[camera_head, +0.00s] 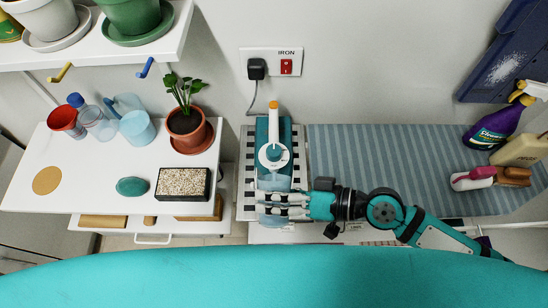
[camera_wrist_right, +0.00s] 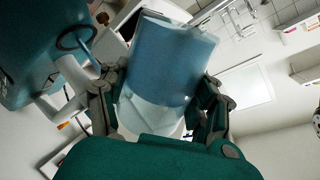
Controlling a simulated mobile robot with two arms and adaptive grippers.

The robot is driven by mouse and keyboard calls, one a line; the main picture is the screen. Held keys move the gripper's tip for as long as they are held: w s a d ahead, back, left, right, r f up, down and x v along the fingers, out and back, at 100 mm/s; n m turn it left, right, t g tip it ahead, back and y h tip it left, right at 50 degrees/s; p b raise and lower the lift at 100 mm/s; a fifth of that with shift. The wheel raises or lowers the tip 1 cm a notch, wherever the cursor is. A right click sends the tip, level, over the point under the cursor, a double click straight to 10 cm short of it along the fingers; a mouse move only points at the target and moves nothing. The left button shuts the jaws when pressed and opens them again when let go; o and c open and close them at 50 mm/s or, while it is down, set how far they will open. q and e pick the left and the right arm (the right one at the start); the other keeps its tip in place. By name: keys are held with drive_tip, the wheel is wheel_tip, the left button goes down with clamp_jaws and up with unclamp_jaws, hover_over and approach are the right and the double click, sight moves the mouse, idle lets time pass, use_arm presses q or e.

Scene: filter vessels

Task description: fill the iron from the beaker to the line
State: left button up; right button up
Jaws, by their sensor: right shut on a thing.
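The iron (camera_head: 266,133) is teal with a white top and an orange tip, and stands on the striped grey-white strip below the wall socket in the head view. My right gripper (camera_head: 284,204) is at the iron's near end and is shut on the beaker. In the right wrist view the beaker (camera_wrist_right: 170,60) is a clear vessel with blue-tinted contents, tilted between the two fingers. In the head view the fingers partly cover it. The fill line and the iron's filling opening cannot be made out. My left gripper is not in view.
A plant pot (camera_head: 187,130), a light-blue jug (camera_head: 137,128), a red cup (camera_head: 65,119) and a seed tray (camera_head: 183,184) stand on the left table. The blue striped mat (camera_head: 390,160) is mostly clear. Bottles, including a purple one (camera_head: 493,128), and brushes stand at the right.

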drive_tip(key=shift+f+n+t+b, duration=0.25)
drive_tip(key=shift+n+b, duration=0.35)
drive_tip(key=shift+b, duration=0.6)
drive_tip(key=shift+s+r+n+t+y+b, duration=0.1)
drive_tip(key=shift+r+n+t+y+b, duration=0.2)
drive_tip(key=shift+b, duration=0.1)
drive_tip(key=shift+r, duration=0.1)
drive_tip(key=shift+f+n+t+b, duration=0.3)
drive_tip(key=shift+n+b, duration=0.2)
drive_tip(key=shift+b, duration=0.75)
drive_tip(key=shift+r+n+b, duration=0.15)
drive_tip(key=shift+n+b, duration=0.25)
drive_tip(key=shift+b, duration=0.15)
drive_tip(key=shift+r, duration=0.1)
